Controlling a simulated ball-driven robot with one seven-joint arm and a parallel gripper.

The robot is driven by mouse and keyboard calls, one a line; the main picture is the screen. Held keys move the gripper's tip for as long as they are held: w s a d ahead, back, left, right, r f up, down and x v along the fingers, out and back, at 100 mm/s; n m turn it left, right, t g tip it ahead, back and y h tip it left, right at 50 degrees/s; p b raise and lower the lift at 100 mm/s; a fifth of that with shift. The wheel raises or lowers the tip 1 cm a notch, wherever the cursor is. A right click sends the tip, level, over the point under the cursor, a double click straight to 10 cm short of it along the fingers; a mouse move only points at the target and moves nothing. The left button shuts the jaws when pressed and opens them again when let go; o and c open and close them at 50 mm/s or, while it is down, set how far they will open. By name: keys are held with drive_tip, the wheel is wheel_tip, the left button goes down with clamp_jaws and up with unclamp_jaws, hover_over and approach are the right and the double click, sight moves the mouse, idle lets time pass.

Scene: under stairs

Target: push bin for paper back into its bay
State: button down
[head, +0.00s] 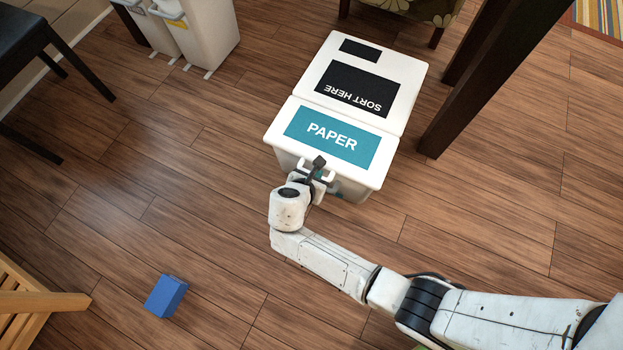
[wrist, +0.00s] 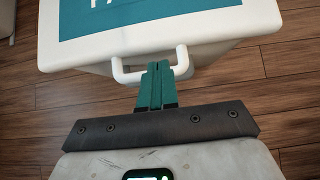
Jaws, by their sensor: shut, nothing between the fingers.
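The paper bin (head: 375,178) is a white box with a white lid and a teal "PAPER" label. It stands upright on the wood floor in the upper middle of the head view. Its white front handle (wrist: 122,70) shows in the wrist view. My gripper (head: 321,174) is at the bin's front, by the handle. In the wrist view my gripper (wrist: 158,66) has its teal fingers shut together, empty, with the tips over the handle's middle. I cannot tell whether they touch the handle or the bin's front wall. I cannot make out the bay.
Pale bins (head: 203,35) stand at the upper left, with short white strips at their feet. A dark post or leg (head: 455,105) rises close to the paper bin's right side. A blue block (head: 166,296) lies lower left, near a wooden frame (head: 30,302). The floor left of the bin is clear.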

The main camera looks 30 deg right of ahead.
sight(361, 94)
drive_tip(key=shift+b+x, duration=0.7)
drive_tip(key=shift+x, duration=1.25)
drive_tip(key=w+d+b, duration=0.1)
drive_tip(key=w+d, duration=0.4)
drive_tip(key=d, duration=0.2)
drive_tip(key=w+d+b, duration=0.2)
drive_tip(key=w+d, duration=0.4)
drive_tip(key=d, duration=0.2)
drive_tip(key=w+d+b, duration=0.2)
drive_tip(key=w+d, duration=0.3)
drive_tip(key=d, duration=0.3)
drive_tip(key=shift+w+d, duration=0.25)
drive_tip(key=shift+w, duration=0.15)
drive_tip(key=shift+w+d, duration=0.35)
drive_tip(key=shift+d, duration=0.1)
drive_tip(key=shift+w, duration=0.1)
drive_tip(key=shift+w+d+r+b, duration=0.1)
drive_tip(key=shift+d+r+b, duration=0.05)
drive_tip(key=shift+b, duration=0.15)
